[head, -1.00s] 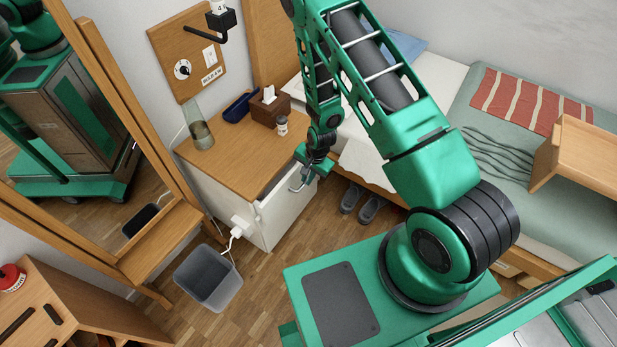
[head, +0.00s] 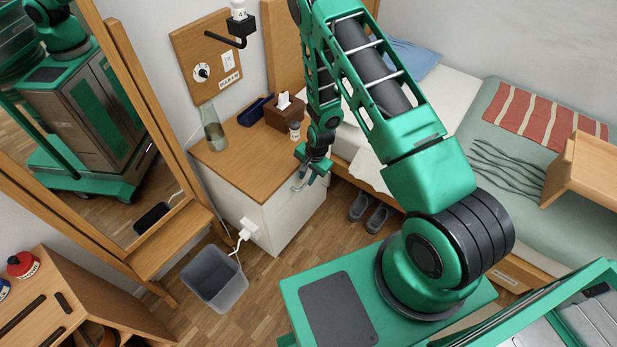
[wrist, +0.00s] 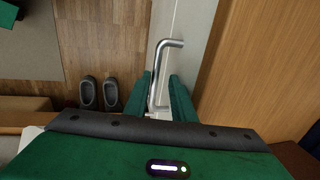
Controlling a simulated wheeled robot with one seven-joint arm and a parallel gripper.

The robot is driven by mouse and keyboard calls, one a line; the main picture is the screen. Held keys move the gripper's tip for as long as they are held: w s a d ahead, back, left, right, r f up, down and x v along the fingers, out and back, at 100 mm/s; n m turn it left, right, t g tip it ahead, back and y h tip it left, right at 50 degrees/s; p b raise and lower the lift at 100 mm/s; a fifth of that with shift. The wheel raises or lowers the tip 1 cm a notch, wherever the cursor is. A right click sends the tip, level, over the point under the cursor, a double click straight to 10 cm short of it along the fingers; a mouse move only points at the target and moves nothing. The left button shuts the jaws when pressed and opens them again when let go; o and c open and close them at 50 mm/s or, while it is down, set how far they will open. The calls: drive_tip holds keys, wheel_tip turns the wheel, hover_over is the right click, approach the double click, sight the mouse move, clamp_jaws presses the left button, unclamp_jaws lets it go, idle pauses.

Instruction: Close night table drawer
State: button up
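The night table (head: 248,167) has a wooden top and white sides, and stands against the wall at the picture's centre left. Its white drawer front (head: 297,212) faces my base and looks flush or nearly flush with the body; a small gap cannot be ruled out. My gripper (head: 303,180) is at the top of the drawer front. In the wrist view, the bent metal handle (wrist: 158,75) lies between the two green fingers of my gripper (wrist: 161,92). The fingers stand apart, wider than the bar; whether one touches it is unclear.
A tissue box (head: 285,113), a small bottle (head: 295,131) and a glass vase (head: 214,131) stand on the table. A grey bin (head: 214,280) is on the floor at left. Slippers (head: 368,212) lie beside the bed (head: 440,95). A mirror stands left.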

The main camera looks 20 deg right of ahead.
drive_tip(key=shift+w+r, duration=0.1)
wheel_tip(320, 180, up, 10)
drive_tip(key=s+d, duration=0.1)
drive_tip(key=s, duration=0.1)
drive_tip(key=shift+r, duration=0.15)
idle(0.6)
